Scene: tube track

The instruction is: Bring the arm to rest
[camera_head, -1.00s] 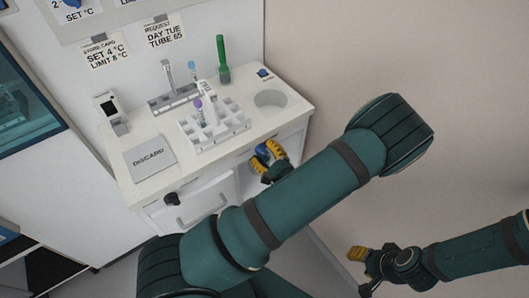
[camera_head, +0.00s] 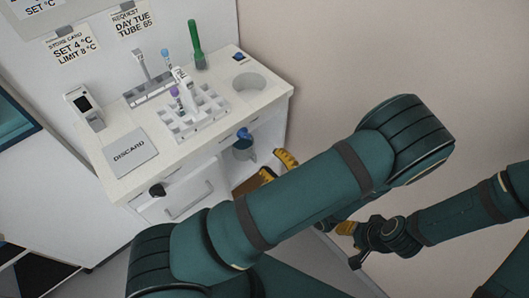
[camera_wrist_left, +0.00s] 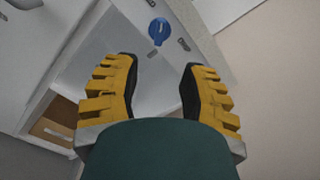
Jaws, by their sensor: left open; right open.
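My left gripper (camera_head: 275,168) is partly hidden behind my own arm in the head view, in front of the bench's right side. The left wrist view shows the same gripper (camera_wrist_left: 160,70) with its yellow fingers spread and nothing between them. A blue round-headed object (camera_head: 243,140) is at the bench's open front, beyond the fingers and apart from them; it also shows in the left wrist view (camera_wrist_left: 159,30). My right gripper (camera_head: 346,240) is at the lower right, clear of the bench, with no object visible in it.
The white bench (camera_head: 112,175) carries a tube rack (camera_head: 205,131), a green tube (camera_head: 195,45), a grey DISCARD plate (camera_head: 130,152) and a round recess (camera_head: 249,83). A drawer (camera_head: 188,198) is at its front. Plain wall (camera_head: 350,60) stands to the right.

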